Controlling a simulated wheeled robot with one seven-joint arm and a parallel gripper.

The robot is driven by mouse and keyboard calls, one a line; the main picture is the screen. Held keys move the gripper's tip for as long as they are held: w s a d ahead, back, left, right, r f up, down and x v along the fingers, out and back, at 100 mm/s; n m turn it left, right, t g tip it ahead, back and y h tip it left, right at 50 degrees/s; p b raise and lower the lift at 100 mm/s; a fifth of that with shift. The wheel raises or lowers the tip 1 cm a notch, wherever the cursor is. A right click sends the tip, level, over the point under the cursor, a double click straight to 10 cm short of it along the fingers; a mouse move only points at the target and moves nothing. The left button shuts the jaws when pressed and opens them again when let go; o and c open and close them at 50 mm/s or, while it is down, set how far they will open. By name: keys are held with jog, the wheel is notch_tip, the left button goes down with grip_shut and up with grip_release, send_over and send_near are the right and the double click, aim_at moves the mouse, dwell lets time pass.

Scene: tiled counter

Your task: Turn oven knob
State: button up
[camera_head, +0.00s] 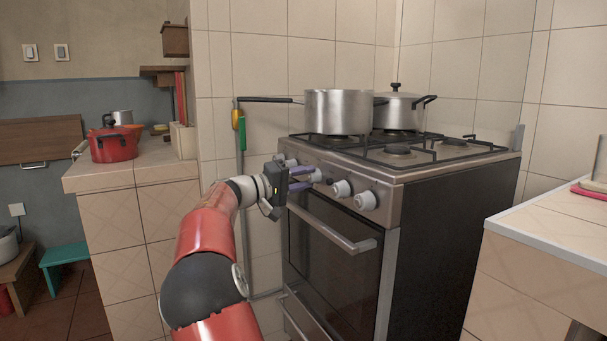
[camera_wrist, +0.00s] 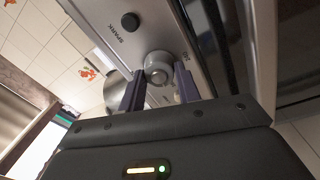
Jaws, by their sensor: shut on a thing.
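In the wrist view the held knob (camera_wrist: 158,68) shows between the dark fingers of my gripper (camera_wrist: 157,82), near printed marks on the panel. The knob's pointer and angle cannot be read. Two free knobs, a nearer one (camera_head: 365,201) and its neighbour (camera_head: 341,189), are to the right of my gripper.
The oven door handle (camera_head: 335,228) runs just below the knobs. A steel saucepan (camera_head: 338,112) and a lidded pot (camera_head: 398,109) stand on the stove top. A tiled counter (camera_head: 130,176) with a red pot (camera_head: 113,146) is at left. Another counter (camera_head: 540,240) is at right.

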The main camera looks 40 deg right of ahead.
jog(key=n+p, duration=0.3)
jog(key=n, duration=0.3)
jog(key=shift+r+t+p, duration=0.15)
jog(key=shift+t+p, duration=0.15)
jog(key=shift+t, duration=0.1)
jog(key=shift+f+n+p, duration=0.2)
jog(key=shift+n+p, duration=0.85)
jog(key=shift+n, duration=0.85)
jog(key=o, duration=1)
jog(key=b+v, duration=0.1)
jog(key=v, duration=0.7)
jog(key=shift+s, duration=0.1)
grip_shut()
